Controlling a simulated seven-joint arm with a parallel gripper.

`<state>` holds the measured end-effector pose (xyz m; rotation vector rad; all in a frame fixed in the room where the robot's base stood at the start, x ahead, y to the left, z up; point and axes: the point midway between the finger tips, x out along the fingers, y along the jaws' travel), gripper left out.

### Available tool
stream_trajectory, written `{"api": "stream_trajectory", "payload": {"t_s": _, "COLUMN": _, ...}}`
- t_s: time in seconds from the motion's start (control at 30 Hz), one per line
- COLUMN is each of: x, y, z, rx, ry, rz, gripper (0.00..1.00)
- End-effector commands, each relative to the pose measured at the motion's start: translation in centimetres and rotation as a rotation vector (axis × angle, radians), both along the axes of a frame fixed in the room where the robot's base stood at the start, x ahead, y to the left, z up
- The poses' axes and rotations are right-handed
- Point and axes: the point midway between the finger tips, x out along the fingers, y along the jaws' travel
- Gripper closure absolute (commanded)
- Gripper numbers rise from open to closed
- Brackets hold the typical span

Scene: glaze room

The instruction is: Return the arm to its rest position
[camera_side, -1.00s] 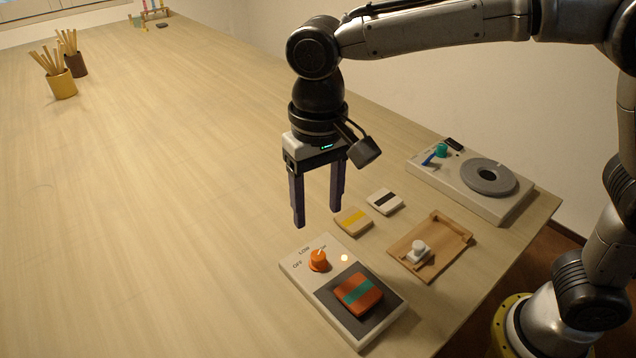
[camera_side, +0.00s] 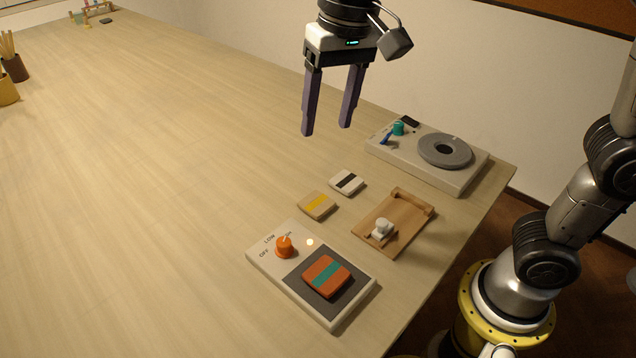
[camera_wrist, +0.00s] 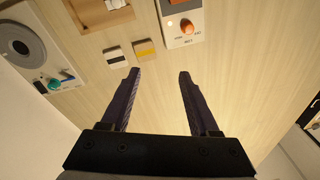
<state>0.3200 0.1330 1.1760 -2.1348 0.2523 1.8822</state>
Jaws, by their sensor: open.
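My gripper (camera_side: 328,131) is open and empty, high above the table at the top middle of the side view. Its two dark purple fingers point down and are apart. In the wrist view my gripper (camera_wrist: 158,75) shows both fingers spread over bare table, with nothing between them. Most of the upper arm is out of the side view.
Below stand a white heater box (camera_side: 257,255) with an orange knob (camera_side: 284,246), a lit lamp and an orange-green tile (camera_side: 327,276). Two small tiles, yellow-striped (camera_side: 317,205) and black-striped (camera_side: 347,182), a wooden tray (camera_side: 403,236) and a turntable unit (camera_side: 415,163) lie nearby.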

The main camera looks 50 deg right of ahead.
Motion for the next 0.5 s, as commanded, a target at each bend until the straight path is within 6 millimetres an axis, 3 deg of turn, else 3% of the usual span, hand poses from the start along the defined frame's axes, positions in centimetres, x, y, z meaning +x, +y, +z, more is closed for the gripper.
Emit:
{"api": "stream_trajectory", "payload": {"t_s": 0.03, "x": -1.5, "y": -2.5, "z": 0.8, "rx": 0.012, "ry": -0.039, "rz": -0.032, "gripper": 0.39}}
{"api": "stream_trajectory", "payload": {"t_s": 0.2, "x": -6.6, "y": -8.2, "z": 0.8, "rx": 0.014, "ry": -0.153, "rz": -0.058, "gripper": 0.39}}
{"api": "stream_trajectory", "payload": {"t_s": 0.33, "x": -10.7, "y": -11.3, "z": -1.0, "rx": -0.013, "ry": -0.241, "rz": -0.032, "gripper": 0.39}}
{"api": "stream_trajectory", "payload": {"t_s": 0.5, "x": -14.8, "y": -13.1, "z": -4.9, "rx": -0.074, "ry": -0.323, "rz": 0.063, "gripper": 0.39}}
